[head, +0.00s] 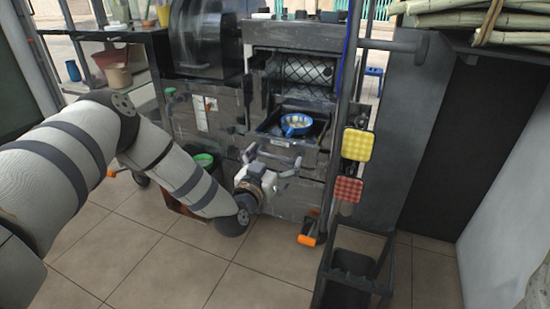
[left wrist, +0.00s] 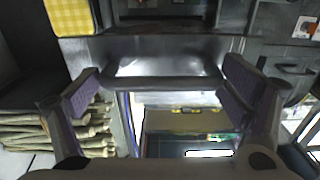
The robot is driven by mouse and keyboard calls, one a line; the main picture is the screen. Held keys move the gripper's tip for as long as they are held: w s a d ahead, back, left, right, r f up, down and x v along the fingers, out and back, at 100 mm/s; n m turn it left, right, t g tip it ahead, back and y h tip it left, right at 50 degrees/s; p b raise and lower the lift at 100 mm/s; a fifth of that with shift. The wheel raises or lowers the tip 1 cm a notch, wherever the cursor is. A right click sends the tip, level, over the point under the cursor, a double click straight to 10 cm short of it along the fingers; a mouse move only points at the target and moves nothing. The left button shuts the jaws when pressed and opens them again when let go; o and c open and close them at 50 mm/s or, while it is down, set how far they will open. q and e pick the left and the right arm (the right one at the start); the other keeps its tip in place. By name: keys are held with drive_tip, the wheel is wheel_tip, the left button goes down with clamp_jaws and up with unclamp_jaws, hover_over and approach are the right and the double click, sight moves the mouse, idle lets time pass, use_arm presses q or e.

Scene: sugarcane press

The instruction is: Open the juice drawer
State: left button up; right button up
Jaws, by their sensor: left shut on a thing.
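The juice drawer (head: 316,132) is a dark metal tray in the front of the press, below the mesh-covered opening. A blue strainer (head: 297,124) sits over it. My left gripper (head: 272,158) is at the drawer's front, just below the strainer. How far out the drawer stands is hard to tell. My right gripper is not in view.
A yellow sponge (head: 357,144) and a red one (head: 347,189) hang at the press's right side. A green-rimmed bin (head: 204,160) stands at left. Sugarcane stalks (head: 480,20) lie at upper right. The tiled floor (head: 150,255) in front is mostly clear.

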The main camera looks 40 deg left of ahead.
use_arm(q)
drive_tip(key=shift+x, duration=0.95)
drive_tip(key=o, duration=1.4)
drive_tip(key=shift+d, duration=0.1)
drive_tip(key=v, duration=1.2)
